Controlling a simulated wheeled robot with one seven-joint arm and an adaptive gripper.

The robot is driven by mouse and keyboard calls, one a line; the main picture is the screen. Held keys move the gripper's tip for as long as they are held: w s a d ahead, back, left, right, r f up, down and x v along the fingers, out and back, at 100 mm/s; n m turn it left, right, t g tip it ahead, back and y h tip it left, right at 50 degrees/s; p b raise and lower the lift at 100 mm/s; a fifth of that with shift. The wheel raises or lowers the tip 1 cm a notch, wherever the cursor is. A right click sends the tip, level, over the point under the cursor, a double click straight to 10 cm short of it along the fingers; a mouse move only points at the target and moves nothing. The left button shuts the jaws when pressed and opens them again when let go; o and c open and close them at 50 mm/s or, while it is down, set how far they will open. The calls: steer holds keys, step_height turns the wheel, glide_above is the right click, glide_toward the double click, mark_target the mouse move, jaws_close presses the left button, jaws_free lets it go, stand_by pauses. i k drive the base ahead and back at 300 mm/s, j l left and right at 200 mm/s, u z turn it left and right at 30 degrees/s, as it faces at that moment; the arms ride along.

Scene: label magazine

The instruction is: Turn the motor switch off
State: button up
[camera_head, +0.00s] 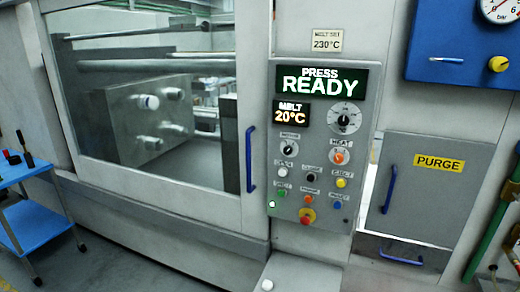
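The grey control panel (262,200) stands right of the machine's window. It has a black rotary knob (288,148) under a small blurred label, and to its right an orange-red rotary knob (339,157) labelled HEAT. I cannot read for sure which control is the motor switch; the black knob beside HEAT may be it, and its setting is too small to tell. The green display (319,84) above reads PRESS READY, and the small display (291,115) reads MELT 20°C. My gripper is not in view.
Several coloured buttons and a red emergency-stop knob (307,216) sit lower on the panel. A blue door handle (250,160) is just left. A grey PURGE door (425,205) is at right, under a blue gauge panel (440,30). A blue cart (45,217) stands at left.

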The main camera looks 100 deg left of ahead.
mark_target(288, 151)
steer(key=u, duration=2.9)
